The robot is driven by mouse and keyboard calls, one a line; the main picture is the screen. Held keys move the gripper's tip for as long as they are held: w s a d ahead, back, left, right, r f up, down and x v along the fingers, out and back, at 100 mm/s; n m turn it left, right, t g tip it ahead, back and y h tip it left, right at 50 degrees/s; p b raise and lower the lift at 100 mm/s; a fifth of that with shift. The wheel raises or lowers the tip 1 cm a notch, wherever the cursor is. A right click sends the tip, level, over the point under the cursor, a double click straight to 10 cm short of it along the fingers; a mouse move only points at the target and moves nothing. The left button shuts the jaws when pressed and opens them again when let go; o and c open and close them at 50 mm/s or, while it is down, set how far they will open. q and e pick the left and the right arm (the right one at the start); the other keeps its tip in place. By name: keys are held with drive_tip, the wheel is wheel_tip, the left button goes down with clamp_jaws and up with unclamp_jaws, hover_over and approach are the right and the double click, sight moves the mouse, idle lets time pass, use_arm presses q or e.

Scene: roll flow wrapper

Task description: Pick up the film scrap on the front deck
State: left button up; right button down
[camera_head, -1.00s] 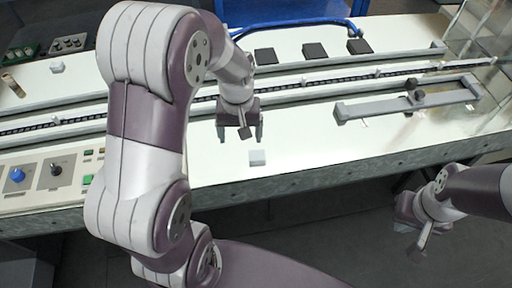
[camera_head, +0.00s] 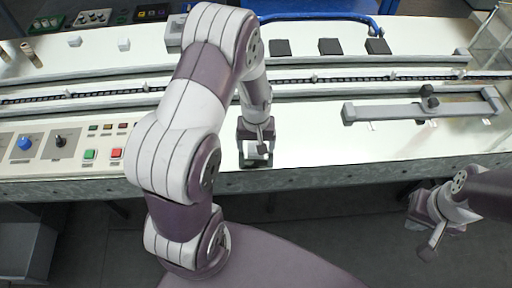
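The film scrap (camera_head: 254,152) is a small pale piece on the white front deck (camera_head: 330,150), near its front edge. In the head view my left gripper (camera_head: 256,159) points down directly over it, with its fingers apart on either side of the scrap. The gripper hides most of the scrap, and I cannot tell whether the fingers touch it. My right gripper (camera_head: 428,225) hangs in front of the deck at the right, away from the scrap; its finger opening is not clear.
A control panel with a blue knob (camera_head: 24,143) and a red button (camera_head: 116,153) is on the left. A chain conveyor (camera_head: 330,79) runs behind the gripper. A grey bracket (camera_head: 420,107) stands right of it. Dark pads (camera_head: 330,47) sit at the back. The deck between gripper and bracket is clear.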

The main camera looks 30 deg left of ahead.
use_arm(q)
drive_tip(key=c, duration=0.9)
drive_tip(key=shift+c, duration=0.2)
